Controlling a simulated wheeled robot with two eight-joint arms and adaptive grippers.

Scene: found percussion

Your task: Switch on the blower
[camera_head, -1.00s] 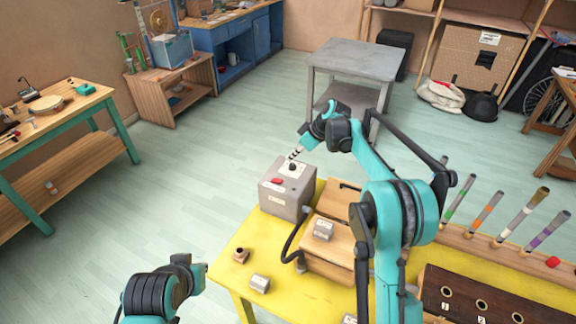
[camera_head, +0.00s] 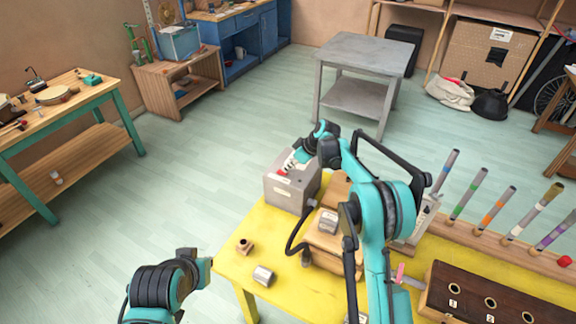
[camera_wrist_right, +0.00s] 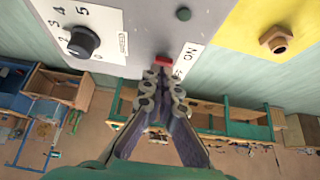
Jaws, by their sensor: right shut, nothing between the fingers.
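The blower is a grey box (camera_head: 287,198) at the far left corner of the yellow table. In the right wrist view its face shows a black dial (camera_wrist_right: 82,41) with numbers round it and a red switch (camera_wrist_right: 163,60) beside a label reading ON. My right gripper (camera_head: 284,170) is over the top of the blower. In the right wrist view its shut, empty fingertips (camera_wrist_right: 163,82) are at the red switch; I cannot tell whether they touch it.
A black hose (camera_head: 295,238) runs from the blower by a wooden box (camera_head: 325,245). A small wooden fitting (camera_head: 244,246) and a metal cylinder (camera_head: 263,275) lie on the yellow table (camera_head: 228,262). Coloured tubes stand in a rack at right.

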